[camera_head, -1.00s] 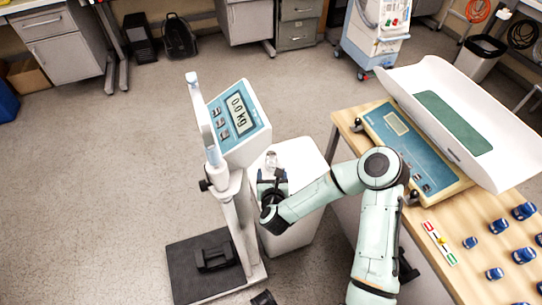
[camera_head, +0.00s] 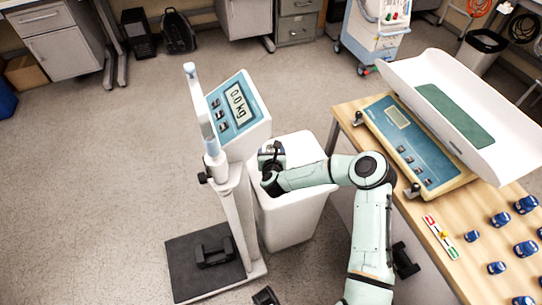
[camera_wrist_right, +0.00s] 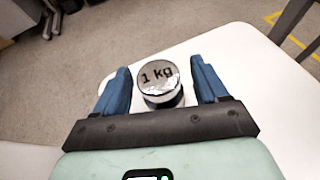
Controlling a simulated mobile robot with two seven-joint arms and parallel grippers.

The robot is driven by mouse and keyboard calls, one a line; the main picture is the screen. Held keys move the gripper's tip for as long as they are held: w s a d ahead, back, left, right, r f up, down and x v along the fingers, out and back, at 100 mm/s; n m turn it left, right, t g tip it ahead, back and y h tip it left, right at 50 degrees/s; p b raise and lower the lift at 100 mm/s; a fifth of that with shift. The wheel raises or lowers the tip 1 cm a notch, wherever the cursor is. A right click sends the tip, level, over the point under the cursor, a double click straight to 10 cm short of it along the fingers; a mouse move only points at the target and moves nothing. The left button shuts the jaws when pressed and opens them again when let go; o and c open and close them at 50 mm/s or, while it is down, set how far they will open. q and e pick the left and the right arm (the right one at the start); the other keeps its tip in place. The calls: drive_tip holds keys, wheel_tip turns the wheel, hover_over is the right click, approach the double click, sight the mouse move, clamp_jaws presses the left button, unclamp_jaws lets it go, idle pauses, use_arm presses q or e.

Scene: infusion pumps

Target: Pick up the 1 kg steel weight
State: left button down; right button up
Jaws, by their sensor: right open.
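The 1 kg steel weight (camera_wrist_right: 158,75) is a short shiny cylinder marked "1 kg" on its top. In the right wrist view it stands upright on a white surface (camera_wrist_right: 235,50), between the two blue fingers of my right gripper (camera_wrist_right: 160,68). The fingers are open, with a gap on each side of the weight. In the head view my right gripper (camera_head: 270,150) is over the white box-shaped stand (camera_head: 305,150) and hides the weight.
A column scale (camera_head: 232,215) reading 0.0 kg stands just left of the stand, close to my right gripper. A black handled object (camera_head: 214,250) is on its platform. At right, a wooden table (camera_head: 415,210) holds a baby scale (camera_head: 425,150) and several small blue items (camera_head: 525,250).

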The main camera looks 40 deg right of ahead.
clamp_jaws()
drive_tip(key=shift+w+r, duration=0.1)
drive_tip(key=shift+r, duration=0.15)
